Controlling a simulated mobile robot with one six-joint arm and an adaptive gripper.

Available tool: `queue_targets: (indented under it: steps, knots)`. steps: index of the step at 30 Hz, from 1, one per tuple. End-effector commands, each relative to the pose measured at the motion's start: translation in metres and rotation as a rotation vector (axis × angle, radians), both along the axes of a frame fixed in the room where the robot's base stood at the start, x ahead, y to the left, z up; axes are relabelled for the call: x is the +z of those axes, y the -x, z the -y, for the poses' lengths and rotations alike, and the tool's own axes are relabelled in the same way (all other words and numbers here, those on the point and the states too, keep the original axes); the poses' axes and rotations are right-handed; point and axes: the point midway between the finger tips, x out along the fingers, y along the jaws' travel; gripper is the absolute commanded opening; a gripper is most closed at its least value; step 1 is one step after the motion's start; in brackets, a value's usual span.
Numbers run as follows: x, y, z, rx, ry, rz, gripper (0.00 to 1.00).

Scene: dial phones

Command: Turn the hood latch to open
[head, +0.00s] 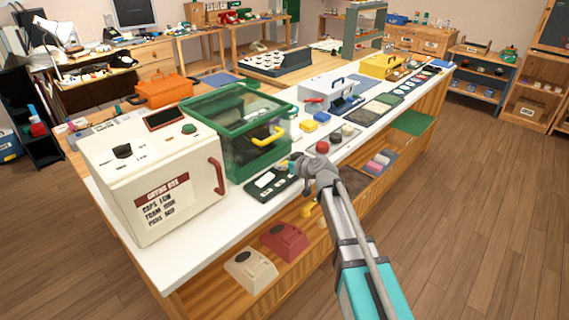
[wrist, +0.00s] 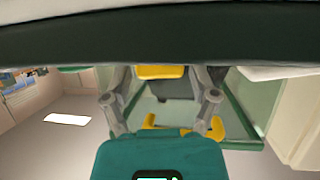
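The hood is a clear box with a green frame (head: 240,172), standing on the white counter. A yellow curved handle (head: 268,137) is on its front right. In the wrist view, which looks upside down, the fingers of my gripper (wrist: 160,82) stand wide apart. A yellow block (wrist: 160,72) shows between the fingertips; I cannot tell whether they touch it. A yellow bar (wrist: 217,128) lies behind the fingers, partly hidden by my teal gripper body. I cannot tell which yellow part is the latch.
A white drying box (head: 150,180) with a red handle stands left of the hood. A dark tray (head: 268,184) lies before the hood. Red and cream phone housings (head: 285,241) sit on the shelf below. The wooden floor (head: 480,220) at right is clear.

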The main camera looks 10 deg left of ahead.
Motion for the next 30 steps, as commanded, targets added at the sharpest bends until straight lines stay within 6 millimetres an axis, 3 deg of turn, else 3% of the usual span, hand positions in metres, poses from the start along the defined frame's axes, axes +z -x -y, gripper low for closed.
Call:
queue_targets:
  steps: [1, 6, 9, 30]
  knots:
    - [0.0000, 0.0000, 0.0001, 0.000, 0.000, 0.000, 0.54]
    - [0.0000, -0.0001, 0.0002, 0.000, 0.000, 0.000, 0.23]
    - [0.0000, -0.0002, 0.0003, 0.000, 0.000, 0.000, 0.09]
    - [0.0000, -0.0013, 0.0008, 0.160, 0.001, 0.001, 0.09]
